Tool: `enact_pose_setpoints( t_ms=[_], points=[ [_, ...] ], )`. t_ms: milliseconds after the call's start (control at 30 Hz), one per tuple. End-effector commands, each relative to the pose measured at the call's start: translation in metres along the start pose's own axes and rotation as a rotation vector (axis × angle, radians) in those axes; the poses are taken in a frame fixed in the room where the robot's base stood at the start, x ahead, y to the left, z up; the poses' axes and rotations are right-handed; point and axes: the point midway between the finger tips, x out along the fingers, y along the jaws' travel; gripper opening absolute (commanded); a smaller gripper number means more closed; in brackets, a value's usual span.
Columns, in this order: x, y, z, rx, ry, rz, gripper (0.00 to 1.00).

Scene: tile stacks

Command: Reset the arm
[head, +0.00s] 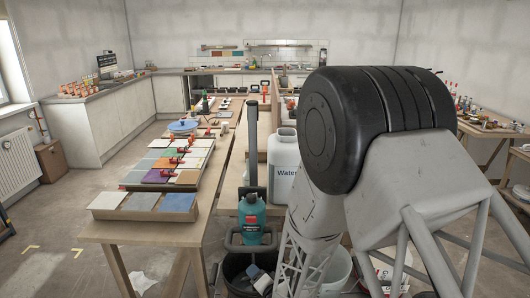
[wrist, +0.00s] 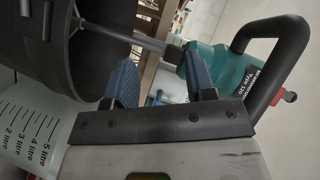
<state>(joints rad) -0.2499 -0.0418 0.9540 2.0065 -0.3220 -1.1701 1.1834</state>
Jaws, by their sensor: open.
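My gripper (wrist: 160,72) shows in the wrist view as two blue fingers on a dark mount, spread apart with nothing held between them. I cannot tell how close the fingers are to the rod. The teal tool also shows upright in the head view (head: 251,213).
A wooden table (head: 100,232) bears a tray (head: 103,214) of white, grey and blue tiles, with more coloured tiles behind. A white water canister (head: 283,160) stands beside my arm. A translucent measuring container (wrist: 30,128) is close at left in the wrist view. Open floor lies left.

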Motion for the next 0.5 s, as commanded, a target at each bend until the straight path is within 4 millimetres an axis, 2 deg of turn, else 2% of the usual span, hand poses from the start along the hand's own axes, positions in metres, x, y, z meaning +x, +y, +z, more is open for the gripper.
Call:
enact_pose_setpoints(
  t_ms=[167,500],
  points=[
    [-0.006,-0.015,-0.011,-0.147,-0.064,0.139,0.51],
    [-0.042,-0.057,-0.032,-0.453,-0.196,0.357,0.51]
  ],
)
